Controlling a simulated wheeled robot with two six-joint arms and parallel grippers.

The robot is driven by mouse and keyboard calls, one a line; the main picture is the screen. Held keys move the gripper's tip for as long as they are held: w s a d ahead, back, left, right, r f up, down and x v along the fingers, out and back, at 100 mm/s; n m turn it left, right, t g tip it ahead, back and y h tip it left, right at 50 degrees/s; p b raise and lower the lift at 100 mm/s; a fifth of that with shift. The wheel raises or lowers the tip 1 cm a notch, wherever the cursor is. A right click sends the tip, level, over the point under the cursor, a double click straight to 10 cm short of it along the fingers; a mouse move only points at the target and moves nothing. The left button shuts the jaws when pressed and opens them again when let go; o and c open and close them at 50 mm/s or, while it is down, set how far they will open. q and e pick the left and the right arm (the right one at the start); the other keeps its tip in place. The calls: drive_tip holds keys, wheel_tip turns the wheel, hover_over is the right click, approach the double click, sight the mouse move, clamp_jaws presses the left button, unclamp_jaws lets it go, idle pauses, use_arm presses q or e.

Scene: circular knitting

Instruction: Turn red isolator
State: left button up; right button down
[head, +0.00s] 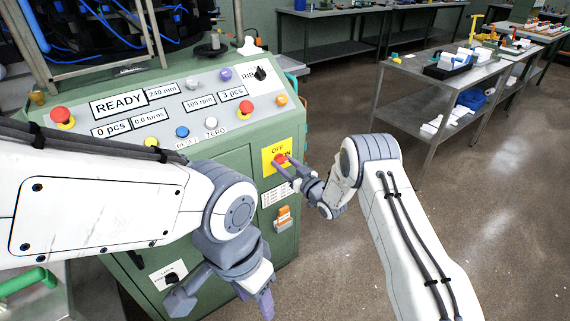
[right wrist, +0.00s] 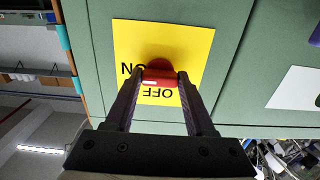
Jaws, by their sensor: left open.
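The red isolator (head: 280,159) is a red knob on a yellow plate (head: 268,150) marked OFF and ON, on the green machine's front. It also shows in the right wrist view (right wrist: 160,72), where the fingertips of my right gripper (right wrist: 160,82) are on both sides of its red handle. The handle lies crosswise between the fingers and the fingers look closed onto it. My right gripper (head: 284,166) reaches the knob from the right in the head view. My left gripper (head: 222,297) is open and empty, low in front of the machine.
The machine's sloped panel (head: 230,125) carries displays, coloured buttons and red stop buttons (head: 61,117). An orange padlock-like item (head: 284,213) hangs below the yellow plate. A grey worktable (head: 430,85) with trays stands at the right. The floor between is clear.

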drive_tip(key=shift+d+f+n+b, duration=0.1)
drive_tip(key=shift+n+b, duration=8.9)
drive_tip(key=shift+b, duration=0.7)
drive_tip(key=shift+c, duration=1.2)
unclamp_jaws()
drive_tip(key=v, duration=1)
drive_tip(key=shift+s+p, duration=0.15)
drive_tip(key=shift+p, duration=0.15)
